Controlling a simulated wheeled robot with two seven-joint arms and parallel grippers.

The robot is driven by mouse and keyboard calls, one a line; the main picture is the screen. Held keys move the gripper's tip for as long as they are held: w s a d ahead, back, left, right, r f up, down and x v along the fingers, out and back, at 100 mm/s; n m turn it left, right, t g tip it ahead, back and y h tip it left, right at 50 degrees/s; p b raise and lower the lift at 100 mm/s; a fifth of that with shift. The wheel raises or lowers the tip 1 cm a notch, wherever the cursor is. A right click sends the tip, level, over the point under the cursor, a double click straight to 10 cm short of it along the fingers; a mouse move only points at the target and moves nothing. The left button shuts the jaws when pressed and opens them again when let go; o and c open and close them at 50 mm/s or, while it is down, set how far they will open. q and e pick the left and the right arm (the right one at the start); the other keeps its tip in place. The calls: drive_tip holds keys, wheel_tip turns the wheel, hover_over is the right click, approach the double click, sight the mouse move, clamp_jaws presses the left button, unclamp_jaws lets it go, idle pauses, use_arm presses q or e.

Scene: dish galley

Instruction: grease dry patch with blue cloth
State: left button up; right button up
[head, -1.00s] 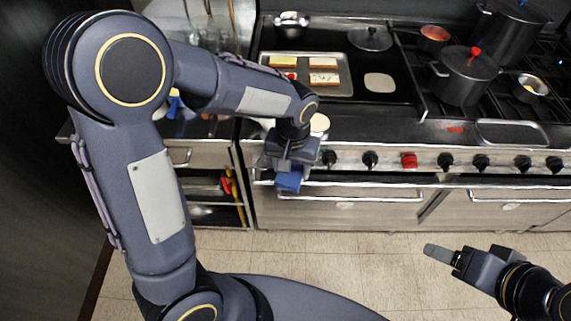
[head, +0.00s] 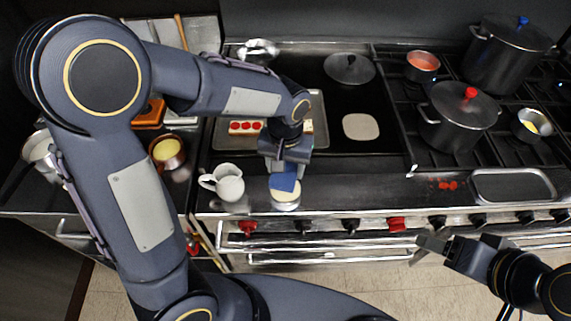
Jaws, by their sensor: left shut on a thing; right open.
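The pale, rounded dry patch (head: 361,127) lies on the dark griddle (head: 350,100), right of the tray. My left gripper (head: 287,170) is shut on the blue cloth (head: 286,182). The cloth hangs over a small round container with pale contents (head: 285,200) on the front ledge. The cloth overlaps the container's top in the picture; I cannot tell whether it touches the contents. The patch is behind and to the right of the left gripper. My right gripper (head: 430,246) is open and empty in front of the stove's knobs.
A white jug (head: 225,184) stands left of the small container. A tray (head: 228,141) with red-topped food lies partly behind my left arm. A lid (head: 349,68) lies behind the patch. A pot with a red knob (head: 458,115) stands on the burners at right.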

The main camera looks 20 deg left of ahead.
sight(285, 183)
use_arm(q)
drive_tip(key=shift+f+b, duration=2.25)
drive_tip(key=shift+f, duration=0.65)
drive_tip(key=shift+s+f+b, duration=0.1)
drive_tip(key=shift+f+b, duration=0.35)
drive_tip(key=shift+f, duration=0.15)
drive_tip(key=shift+r+p, duration=2.85)
drive_tip(key=shift+r, duration=0.75)
drive_tip(key=shift+f, duration=0.1)
